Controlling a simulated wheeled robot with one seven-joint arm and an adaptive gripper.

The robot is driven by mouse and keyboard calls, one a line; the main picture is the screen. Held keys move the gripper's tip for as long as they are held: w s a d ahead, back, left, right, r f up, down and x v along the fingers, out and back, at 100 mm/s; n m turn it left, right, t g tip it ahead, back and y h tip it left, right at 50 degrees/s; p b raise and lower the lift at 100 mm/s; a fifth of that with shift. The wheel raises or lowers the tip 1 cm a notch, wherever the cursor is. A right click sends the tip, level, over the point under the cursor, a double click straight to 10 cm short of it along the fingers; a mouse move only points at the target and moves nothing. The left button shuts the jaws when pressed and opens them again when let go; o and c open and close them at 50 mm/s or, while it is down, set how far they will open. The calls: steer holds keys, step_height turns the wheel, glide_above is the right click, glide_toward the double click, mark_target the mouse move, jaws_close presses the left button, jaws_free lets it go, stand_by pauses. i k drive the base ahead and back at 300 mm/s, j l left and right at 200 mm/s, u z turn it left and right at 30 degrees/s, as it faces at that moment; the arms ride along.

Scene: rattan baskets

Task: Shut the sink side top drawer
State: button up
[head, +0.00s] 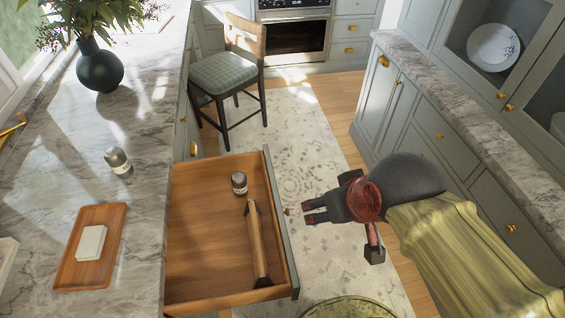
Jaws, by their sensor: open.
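The top drawer (192,222) in the left counter stands pulled out, its wooden inside bare to view. Its grey front panel (280,217) faces right, with a small knob in front of my gripper. My gripper (306,211) is open and empty, pointing left just to the right of the drawer front. It looks close to the front, but I cannot tell whether it touches. Inside the drawer are a small jar (239,183) and a long wooden item (257,243), possibly a rolling pin.
The marble counter (60,180) holds a jar (118,162), a wooden tray (72,268) with a white block (90,243), and a dark vase (100,67). A chair (225,75) stands beyond the drawer. A patterned rug (300,135) covers the aisle; cabinets (440,130) line the right.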

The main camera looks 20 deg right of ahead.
mark_target(210, 267)
steer(key=l+u, duration=0.3)
steer(key=k+l+u, duration=0.1)
steer(key=l+u, duration=0.2)
steer(key=l, duration=0.15)
steer(key=k+l+u, duration=0.1)
steer(key=l+u, duration=0.2)
steer(key=k+l+u, duration=0.2)
steer(key=i+j, duration=0.05)
steer(key=j, duration=0.05)
